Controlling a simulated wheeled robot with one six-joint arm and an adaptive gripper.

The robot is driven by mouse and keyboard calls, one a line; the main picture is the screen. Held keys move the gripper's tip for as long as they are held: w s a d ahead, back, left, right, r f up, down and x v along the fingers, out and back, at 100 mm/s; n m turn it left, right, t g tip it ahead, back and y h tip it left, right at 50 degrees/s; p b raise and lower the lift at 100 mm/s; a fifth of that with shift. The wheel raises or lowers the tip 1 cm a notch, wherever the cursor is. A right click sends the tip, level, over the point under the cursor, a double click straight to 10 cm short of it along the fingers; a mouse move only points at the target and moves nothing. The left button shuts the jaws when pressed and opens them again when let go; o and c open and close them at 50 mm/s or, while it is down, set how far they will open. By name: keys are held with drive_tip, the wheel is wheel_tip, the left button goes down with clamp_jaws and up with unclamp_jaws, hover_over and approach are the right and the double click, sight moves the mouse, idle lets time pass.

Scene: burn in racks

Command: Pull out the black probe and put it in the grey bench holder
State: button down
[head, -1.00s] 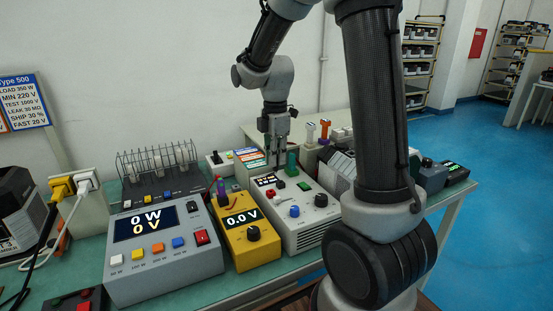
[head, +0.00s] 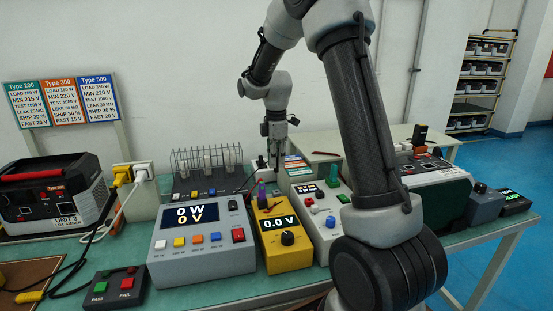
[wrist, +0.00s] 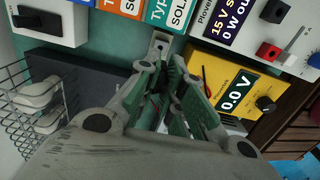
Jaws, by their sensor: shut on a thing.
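My gripper (head: 275,162) points down behind the yellow meter, in front of the white wall. In the wrist view its green-padded fingers (wrist: 168,82) are close together on a thin dark thing, which looks like the black probe and is mostly hidden between them. A small pale grey block with a dark hole, apparently the grey bench holder (wrist: 160,44), stands just beyond the fingertips in the wrist view. I cannot tell whether the probe touches it. In the head view the holder is not clear.
The yellow meter (head: 287,226) with a purple piece (head: 262,192) stands in front of my gripper. A grey 0 W unit (head: 203,250) is to its left. A wire rack (head: 206,160) stands behind that. A white instrument (head: 326,222) with a green piece (head: 334,174) is to the right.

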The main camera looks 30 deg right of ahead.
sight(277, 172)
drive_tip(key=shift+f, duration=2.65)
drive_tip(key=shift+f, duration=1.2)
drive_tip(key=c, duration=1.5)
unclamp_jaws()
drive_tip(key=shift+o, duration=0.2)
